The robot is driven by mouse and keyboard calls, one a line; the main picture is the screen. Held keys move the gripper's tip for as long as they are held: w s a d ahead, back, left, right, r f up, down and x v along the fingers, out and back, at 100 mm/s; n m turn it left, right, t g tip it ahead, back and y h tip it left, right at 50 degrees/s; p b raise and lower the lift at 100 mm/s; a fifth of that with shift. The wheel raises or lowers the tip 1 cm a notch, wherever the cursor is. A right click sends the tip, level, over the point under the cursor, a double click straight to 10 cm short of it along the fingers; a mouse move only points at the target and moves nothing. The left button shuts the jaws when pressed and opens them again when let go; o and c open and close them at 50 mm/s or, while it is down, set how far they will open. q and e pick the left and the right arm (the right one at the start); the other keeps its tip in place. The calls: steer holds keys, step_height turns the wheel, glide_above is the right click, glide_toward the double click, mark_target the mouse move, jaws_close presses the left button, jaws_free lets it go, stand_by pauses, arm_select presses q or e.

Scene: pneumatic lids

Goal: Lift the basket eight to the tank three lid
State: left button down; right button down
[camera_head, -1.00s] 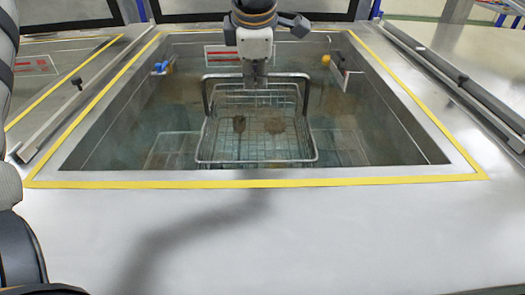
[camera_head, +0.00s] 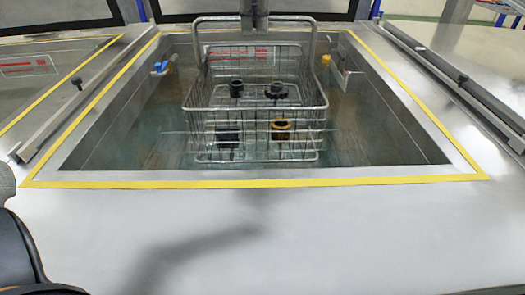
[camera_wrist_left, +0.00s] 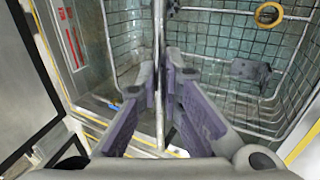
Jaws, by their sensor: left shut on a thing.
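The wire basket (camera_head: 255,108) hangs inside the open tank (camera_head: 100,128), in the middle, its rim roughly level with the tank's opening in the head view. It holds several dark round parts and one brass-coloured ring part (camera_head: 282,130). Its tall handle (camera_head: 199,45) rises above the rim. My left gripper (camera_head: 254,20) is at the top bar of the handle, partly cut off by the picture's upper edge. In the left wrist view its fingers (camera_wrist_left: 164,88) are closed around the handle bar, with the basket mesh beyond. My right gripper does not show.
A yellow line (camera_head: 260,183) frames the tank opening. Rails (camera_head: 450,79) flank the opening. Bare metal deck lies in front.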

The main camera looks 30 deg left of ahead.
arm_select(q)
steer(key=shift+r, duration=3.95)
stand_by(0.9)
